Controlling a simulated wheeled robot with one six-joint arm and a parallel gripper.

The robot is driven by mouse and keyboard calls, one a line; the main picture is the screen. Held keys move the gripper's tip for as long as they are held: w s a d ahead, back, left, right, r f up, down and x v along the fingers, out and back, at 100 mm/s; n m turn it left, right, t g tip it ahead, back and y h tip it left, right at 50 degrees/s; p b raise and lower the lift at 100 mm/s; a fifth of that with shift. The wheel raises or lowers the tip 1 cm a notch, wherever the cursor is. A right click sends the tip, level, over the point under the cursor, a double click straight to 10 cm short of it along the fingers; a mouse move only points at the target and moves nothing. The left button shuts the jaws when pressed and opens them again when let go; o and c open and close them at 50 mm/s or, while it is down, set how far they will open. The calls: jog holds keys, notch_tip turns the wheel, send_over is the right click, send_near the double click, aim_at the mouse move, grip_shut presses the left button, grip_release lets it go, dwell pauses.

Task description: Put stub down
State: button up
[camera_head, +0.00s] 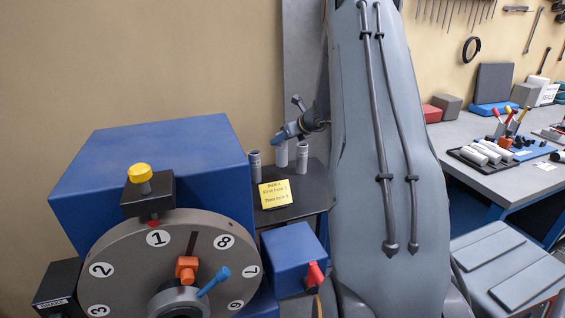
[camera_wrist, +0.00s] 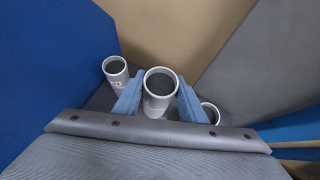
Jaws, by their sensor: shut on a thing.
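My gripper (camera_wrist: 159,100) is shut on a grey, hollow, upright stub (camera_wrist: 158,86), with one blue finger on each side of it. In the head view my gripper (camera_head: 288,131) is above a small dark stand (camera_head: 314,190), with the held stub (camera_head: 281,156) below it. Two similar stubs stand upright on either side, one at left (camera_head: 254,166) and one at right (camera_head: 302,158). In the wrist view they show at left (camera_wrist: 116,70) and, partly hidden by my gripper, at right (camera_wrist: 209,112). I cannot tell whether the held stub's base touches the stand.
A blue machine (camera_head: 190,155) with a numbered grey dial (camera_head: 125,245) stands close at left. A yellow note (camera_head: 275,194) is at the stand's front. A workbench (camera_head: 490,180) with a dark tray (camera_head: 480,158) of pale cylinders is at right. A wall rises behind the stand.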

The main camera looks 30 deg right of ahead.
aim_at(286, 151)
jog(key=shift+f+p, duration=0.6)
jog(key=shift+f, duration=2.6)
jog(key=o, duration=1.4)
jog(key=shift+f, duration=0.1)
jog(key=b+v, duration=0.2)
jog(key=v, duration=1)
